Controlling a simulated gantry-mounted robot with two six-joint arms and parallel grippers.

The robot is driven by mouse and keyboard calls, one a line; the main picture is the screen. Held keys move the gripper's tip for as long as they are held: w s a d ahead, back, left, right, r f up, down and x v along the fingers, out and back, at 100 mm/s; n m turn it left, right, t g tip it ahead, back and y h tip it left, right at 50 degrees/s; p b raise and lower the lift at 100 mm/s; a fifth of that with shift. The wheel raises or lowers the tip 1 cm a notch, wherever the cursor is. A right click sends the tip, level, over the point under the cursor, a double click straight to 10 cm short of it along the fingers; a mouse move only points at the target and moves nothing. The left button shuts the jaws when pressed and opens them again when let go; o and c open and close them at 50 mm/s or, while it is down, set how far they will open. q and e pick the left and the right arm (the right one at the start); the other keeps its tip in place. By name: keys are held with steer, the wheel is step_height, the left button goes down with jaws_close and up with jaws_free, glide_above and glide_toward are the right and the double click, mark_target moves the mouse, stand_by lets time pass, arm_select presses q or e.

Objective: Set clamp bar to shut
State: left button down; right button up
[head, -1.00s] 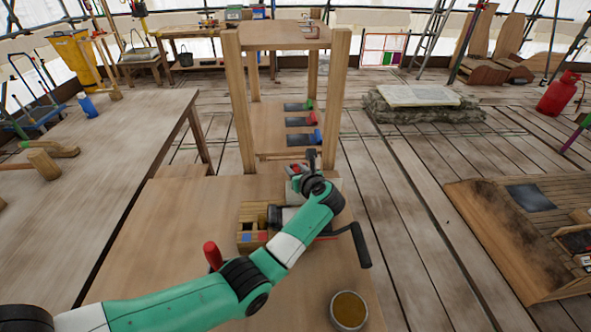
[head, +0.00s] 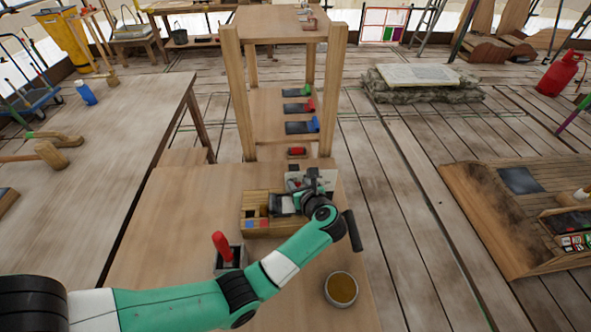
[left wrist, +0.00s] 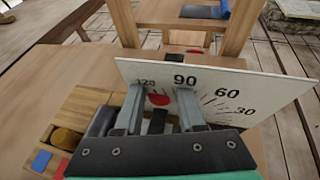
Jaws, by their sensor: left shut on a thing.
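My left gripper (left wrist: 160,112) is over the back of the near bench, in front of an angle plate (left wrist: 220,92) marked 120, 90, 60 and 30. Its fingers are shut on a narrow dark bar (left wrist: 157,124), with a red part (left wrist: 158,99) showing just beyond. In the head view my gripper and wrist hide most of this spot. A red-handled lever (head: 222,245) stands on a grey base left of my forearm. A black handle (head: 352,230) stands out right of my wrist. I cannot tell which of these parts is the clamp bar. My right gripper is not in view.
A wooden box (head: 256,228) with blue and red squares is left of the gripper. A round bowl (head: 341,289) stands at the front right. A wooden frame (head: 235,95) with posts and coloured-ended pieces rises behind. The bench's left part is clear.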

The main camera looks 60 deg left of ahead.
arm_select(q)
steer(key=c, duration=0.9)
jaws_free()
steer(key=shift+d+r, duration=0.1)
steer(key=o, duration=0.4)
steer(key=shift+s+d, duration=0.1)
steer(key=shift+d, duration=0.1)
steer(key=shift+a, duration=0.1)
steer(key=p+v, duration=0.2)
steer(key=v, duration=0.8)
steer(key=shift+d+r+p, duration=0.1)
steer(key=shift+d+p, duration=0.15)
steer(key=shift+p, duration=0.05)
steer(key=shift+s+d+r, duration=0.1)
steer(key=shift+d+r, duration=0.05)
steer(key=shift+d, duration=0.3)
